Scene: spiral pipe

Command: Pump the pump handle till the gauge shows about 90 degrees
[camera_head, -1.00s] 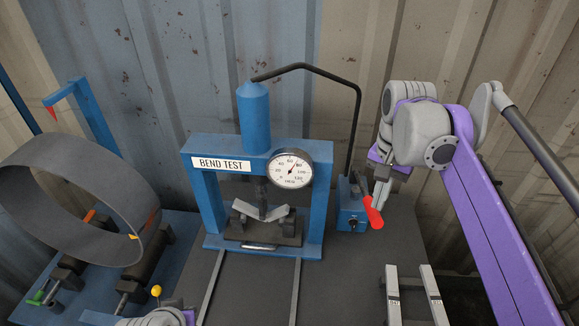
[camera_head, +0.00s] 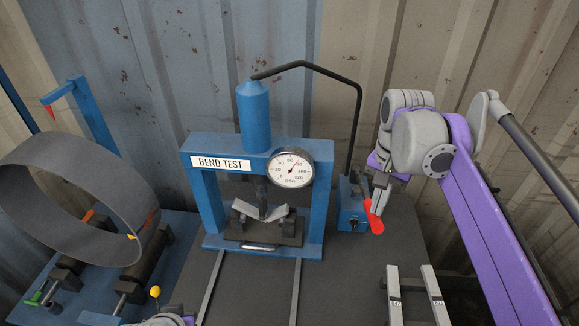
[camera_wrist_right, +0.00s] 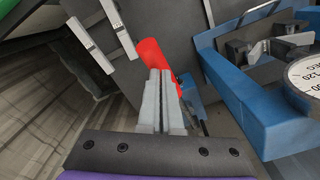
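The blue bend-test press has a round white gauge (camera_head: 291,168) on its upper right. The needle points up and right, between the 60 and 80 marks or close to 80; the exact reading is too small to tell. A bent grey strip (camera_head: 268,213) lies under the press's ram. The red pump handle (camera_head: 376,220) sticks out in front of the blue pump box (camera_head: 350,208). My right gripper (camera_head: 381,199) is at the handle; its fingers look together, tips against the red grip, which also shows in the right wrist view (camera_wrist_right: 151,53). My left gripper's fingers are out of view.
A large grey ring (camera_head: 75,200) stands on a blue roller stand at left. Two pale rails (camera_head: 394,295) lie front right of the pump. A black hose (camera_head: 310,67) arches from the press cylinder to the pump. The corrugated wall is close behind.

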